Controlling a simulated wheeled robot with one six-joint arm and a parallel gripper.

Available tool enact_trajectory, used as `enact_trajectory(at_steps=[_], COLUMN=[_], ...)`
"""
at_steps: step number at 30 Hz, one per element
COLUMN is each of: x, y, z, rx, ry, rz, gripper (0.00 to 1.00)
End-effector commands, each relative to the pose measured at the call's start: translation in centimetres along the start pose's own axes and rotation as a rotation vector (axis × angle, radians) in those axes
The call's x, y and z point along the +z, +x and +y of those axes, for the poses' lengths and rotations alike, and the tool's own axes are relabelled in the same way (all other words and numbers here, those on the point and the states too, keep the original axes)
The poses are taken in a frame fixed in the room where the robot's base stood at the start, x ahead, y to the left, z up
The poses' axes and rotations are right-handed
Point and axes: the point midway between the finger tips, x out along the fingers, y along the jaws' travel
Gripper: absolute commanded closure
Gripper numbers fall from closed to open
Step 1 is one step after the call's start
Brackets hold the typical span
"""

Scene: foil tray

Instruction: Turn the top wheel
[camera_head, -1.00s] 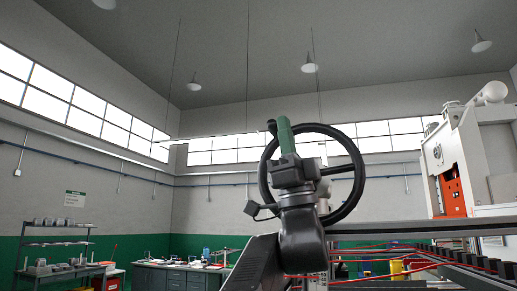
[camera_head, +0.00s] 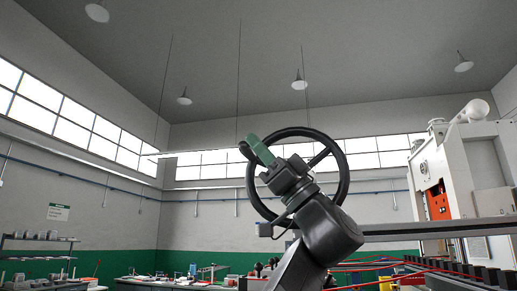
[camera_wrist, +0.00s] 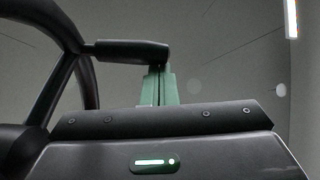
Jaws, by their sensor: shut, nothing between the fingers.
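The black top wheel (camera_head: 300,131) stands upright in the middle of the head view, partly hidden behind my arm. Its dark handle (camera_head: 243,149) is at the upper left of the rim. My gripper (camera_head: 251,141) has green fingers that are shut and empty, tilted up and left, right beside the handle. In the wrist view, the handle (camera_wrist: 128,50) sticks out sideways from the rim at the left. The green fingertips (camera_wrist: 159,72) are at its free end and overlap it in the picture. I cannot tell whether they touch.
A white machine (camera_head: 462,165) with an orange panel stands at the right. A grey rail (camera_head: 435,229) runs below the wheel towards the right, with red rods under it. Benches and a loaded shelf (camera_head: 40,238) are far back at the left. The space above the wheel is clear.

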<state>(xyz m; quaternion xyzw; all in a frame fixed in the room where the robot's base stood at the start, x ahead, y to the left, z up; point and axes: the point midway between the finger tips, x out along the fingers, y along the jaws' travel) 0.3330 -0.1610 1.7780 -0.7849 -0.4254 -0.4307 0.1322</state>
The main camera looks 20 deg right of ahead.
Motion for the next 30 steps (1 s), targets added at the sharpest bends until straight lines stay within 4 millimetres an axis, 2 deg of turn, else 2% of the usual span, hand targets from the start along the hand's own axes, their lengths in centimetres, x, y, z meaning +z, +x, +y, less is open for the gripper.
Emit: enact_trajectory(at_steps=[4, 15, 30], x=[0.8, 2.1, 2.3], y=[-0.5, -1.2, -1.4], z=[-0.1, -0.5, -0.5], rx=[-0.02, -0.023, -0.022], ry=[0.004, 0.007, 0.007], rz=[-0.122, -0.114, -0.113], gripper=[1.0, 1.0, 1.0])
